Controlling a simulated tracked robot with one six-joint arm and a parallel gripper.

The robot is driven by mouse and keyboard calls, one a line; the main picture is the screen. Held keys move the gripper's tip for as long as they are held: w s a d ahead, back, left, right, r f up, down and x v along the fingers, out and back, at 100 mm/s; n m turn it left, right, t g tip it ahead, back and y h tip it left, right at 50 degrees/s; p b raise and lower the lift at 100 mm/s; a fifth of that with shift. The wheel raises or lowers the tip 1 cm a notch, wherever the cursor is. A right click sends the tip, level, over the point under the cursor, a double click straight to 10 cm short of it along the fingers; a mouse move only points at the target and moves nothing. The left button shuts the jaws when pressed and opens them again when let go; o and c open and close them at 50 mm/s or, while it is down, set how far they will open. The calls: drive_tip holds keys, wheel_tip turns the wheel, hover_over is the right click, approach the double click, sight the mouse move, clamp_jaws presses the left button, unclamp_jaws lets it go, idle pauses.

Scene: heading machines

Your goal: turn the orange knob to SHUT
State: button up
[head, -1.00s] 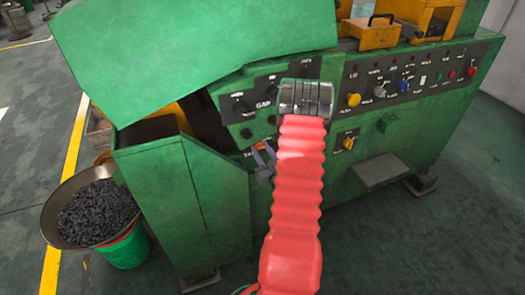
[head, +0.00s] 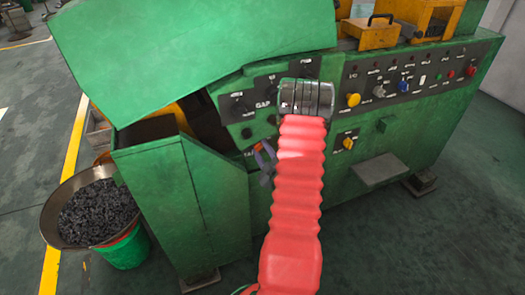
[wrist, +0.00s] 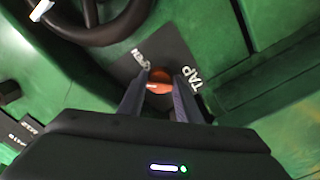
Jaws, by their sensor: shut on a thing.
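The orange knob (wrist: 158,83) sits on a small dark plate on the green machine front. In the wrist view it lies between the two fingers of my gripper (wrist: 160,88), which is shut on it. In the head view the knob (head: 258,147) is a small orange spot at the tips of my gripper (head: 264,158), left of my red arm. I cannot read which setting the knob points to.
A dark handwheel (wrist: 100,20) is close to the knob at the upper left of the wrist view. In the head view, a control panel (head: 405,78) with several coloured knobs is at the right. A bowl of dark chips (head: 92,212) stands at the left.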

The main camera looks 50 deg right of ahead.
drive_tip(key=shift+s+n, duration=0.1)
drive_tip(key=shift+n, duration=3.8)
drive_tip(key=shift+f, duration=0.1)
drive_tip(key=o, duration=1)
drive_tip(key=shift+o, duration=0.2)
drive_tip(key=v, duration=1.3)
drive_tip(key=shift+s+a, duration=0.2)
drive_tip(key=shift+s, duration=0.1)
